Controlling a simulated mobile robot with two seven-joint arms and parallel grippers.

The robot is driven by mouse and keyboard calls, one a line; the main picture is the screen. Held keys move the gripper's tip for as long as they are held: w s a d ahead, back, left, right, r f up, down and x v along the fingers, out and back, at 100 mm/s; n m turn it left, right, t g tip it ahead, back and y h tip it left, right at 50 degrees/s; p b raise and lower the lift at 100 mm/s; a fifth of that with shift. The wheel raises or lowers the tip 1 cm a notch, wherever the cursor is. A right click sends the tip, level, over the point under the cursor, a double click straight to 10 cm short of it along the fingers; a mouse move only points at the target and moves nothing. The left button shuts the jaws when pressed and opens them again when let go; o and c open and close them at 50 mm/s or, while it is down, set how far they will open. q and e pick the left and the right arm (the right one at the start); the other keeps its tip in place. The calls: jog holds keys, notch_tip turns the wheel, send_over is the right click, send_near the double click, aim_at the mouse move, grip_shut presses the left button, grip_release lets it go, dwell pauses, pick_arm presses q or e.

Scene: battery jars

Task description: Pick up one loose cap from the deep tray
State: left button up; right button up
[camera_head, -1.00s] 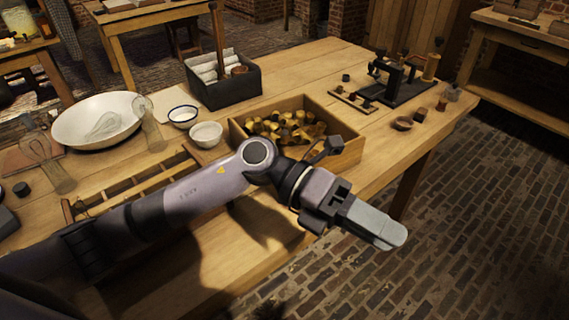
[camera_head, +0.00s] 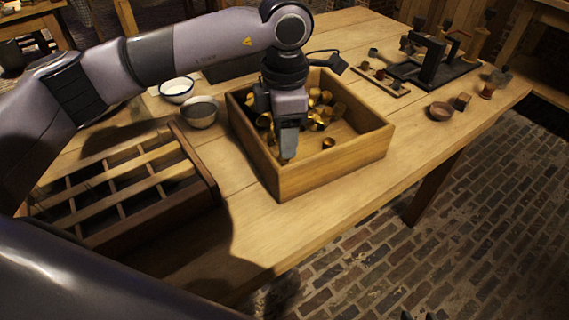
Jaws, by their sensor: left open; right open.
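The deep tray (camera_head: 335,163) is an open wooden box on the table, in the middle of the head view. Loose brass-coloured caps (camera_head: 318,120) lie heaped in its far and left part. One cap (camera_head: 328,142) lies apart from the heap on the bare floor near the front. My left gripper (camera_head: 288,152) points down over the tray's left part, with its fingertips below rim height or close to it; I cannot tell exactly. It is open, seen side-on, and no cap shows in it. It hides some caps behind it. My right gripper is not in view.
A slotted wooden rack (camera_head: 205,180) stands left of the tray. A grey bowl (camera_head: 199,112) and a white bowl (camera_head: 177,90) stand behind the rack. A black fixture (camera_head: 435,68) and a small brown dish (camera_head: 441,111) are at right. The table's front right is clear.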

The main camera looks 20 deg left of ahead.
aim_at(283, 163)
pick_arm(q)
jog(key=f, duration=0.5)
jog(key=shift+s+f, duration=0.2)
grip_shut()
jog(key=shift+r, duration=0.2)
